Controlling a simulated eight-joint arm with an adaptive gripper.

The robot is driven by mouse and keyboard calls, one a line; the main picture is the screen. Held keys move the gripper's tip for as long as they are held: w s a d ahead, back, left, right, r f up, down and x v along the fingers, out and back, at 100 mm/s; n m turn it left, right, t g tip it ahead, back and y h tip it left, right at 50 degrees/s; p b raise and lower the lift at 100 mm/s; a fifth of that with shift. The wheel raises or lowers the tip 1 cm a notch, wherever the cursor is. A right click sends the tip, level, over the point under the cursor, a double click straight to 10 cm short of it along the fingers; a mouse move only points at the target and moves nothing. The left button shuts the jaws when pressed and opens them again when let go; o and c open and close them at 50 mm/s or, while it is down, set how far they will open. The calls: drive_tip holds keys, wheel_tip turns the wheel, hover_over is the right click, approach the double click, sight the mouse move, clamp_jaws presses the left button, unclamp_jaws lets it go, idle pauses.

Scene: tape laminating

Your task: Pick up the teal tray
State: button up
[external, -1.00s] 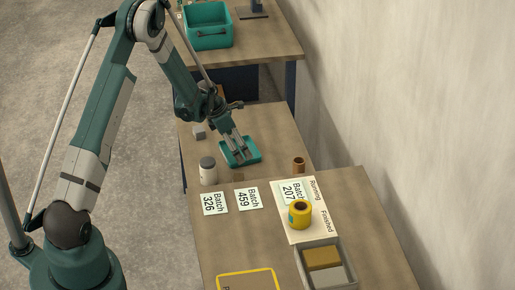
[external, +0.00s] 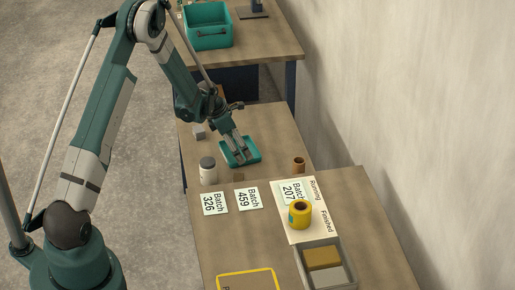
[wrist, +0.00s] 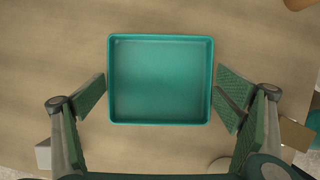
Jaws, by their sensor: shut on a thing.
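The teal tray (external: 255,157) lies on the wooden table, shallow and rectangular. In the wrist view the tray (wrist: 160,80) is centred, empty and upright. My gripper (external: 240,152) reaches down over the tray. In the wrist view my gripper (wrist: 160,95) has one green-padded finger at the tray's left side and one at its right side, and it is shut on the tray. Whether the tray is lifted off the table cannot be told.
A white jar (external: 208,171) stands in front of the tray, and a brown roll (external: 299,164) is to its right. A grey block (external: 199,131) lies behind left. Batch cards (external: 248,198), a yellow tape roll (external: 300,214) and a grey bin (external: 332,280) are nearer.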

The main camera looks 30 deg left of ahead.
drive_tip(key=shift+r, duration=0.1)
wheel_tip(320, 180, up, 10)
drive_tip(key=p, duration=0.2)
idle(0.4)
